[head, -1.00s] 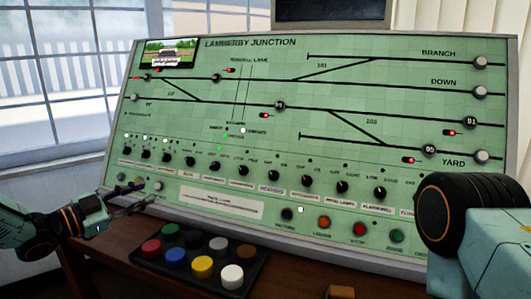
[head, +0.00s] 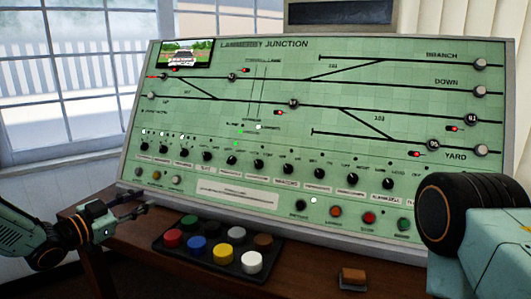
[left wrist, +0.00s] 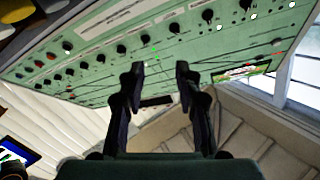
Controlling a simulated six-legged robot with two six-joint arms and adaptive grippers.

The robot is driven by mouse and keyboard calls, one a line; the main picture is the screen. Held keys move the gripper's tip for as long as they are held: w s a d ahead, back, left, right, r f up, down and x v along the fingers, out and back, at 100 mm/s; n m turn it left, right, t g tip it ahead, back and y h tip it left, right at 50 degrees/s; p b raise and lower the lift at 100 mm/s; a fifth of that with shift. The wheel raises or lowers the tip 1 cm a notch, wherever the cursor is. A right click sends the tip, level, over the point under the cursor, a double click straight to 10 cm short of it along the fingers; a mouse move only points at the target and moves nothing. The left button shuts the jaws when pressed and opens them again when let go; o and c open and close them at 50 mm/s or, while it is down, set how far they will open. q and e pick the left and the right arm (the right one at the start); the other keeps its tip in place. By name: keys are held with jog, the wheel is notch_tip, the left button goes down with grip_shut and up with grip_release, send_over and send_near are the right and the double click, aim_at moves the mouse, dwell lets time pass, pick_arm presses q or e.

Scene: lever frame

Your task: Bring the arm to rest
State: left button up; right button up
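My left gripper (head: 138,203) is at the lower left of the head view, in front of the lower left corner of the green signal panel (head: 290,130). Its two fingers are apart with nothing between them, as the left wrist view (left wrist: 158,72) also shows. In that view the panel (left wrist: 105,55) appears upside down beyond the fingertips, with a gap. Part of my right arm (head: 490,240) fills the lower right of the head view. My right gripper is out of sight.
A brown desk (head: 125,255) runs below the panel. On it are a black tray (head: 165,240) of several coloured round buttons and a small brown block (head: 352,277). A dark screen (head: 340,10) is above the panel. A window (head: 70,80) is at the left.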

pick_arm(q)
jog(key=s+d+f+n+g+y, duration=0.3)
jog(key=s+f+n, duration=0.2)
jog(key=s+f, duration=0.45)
jog(key=s+d+f+n+g+y, duration=0.4)
jog(key=s+f, duration=0.3)
jog(key=f, duration=0.6)
jog(key=s+f+g, duration=0.2)
jog(key=s+f, duration=0.1)
jog(key=s, duration=0.7)
jog(key=s+d+f+n+g+y, duration=0.1)
jog(key=s+f+g, duration=0.1)
jog(key=s, duration=0.9)
jog(key=s+f+g, duration=0.3)
jog(key=s+g, duration=0.1)
jog(key=s, duration=0.6)
jog(key=shift+s+d+f+n+y, duration=0.2)
jog(key=shift+d+f+n+y, duration=0.1)
jog(key=shift+d+n, duration=0.1)
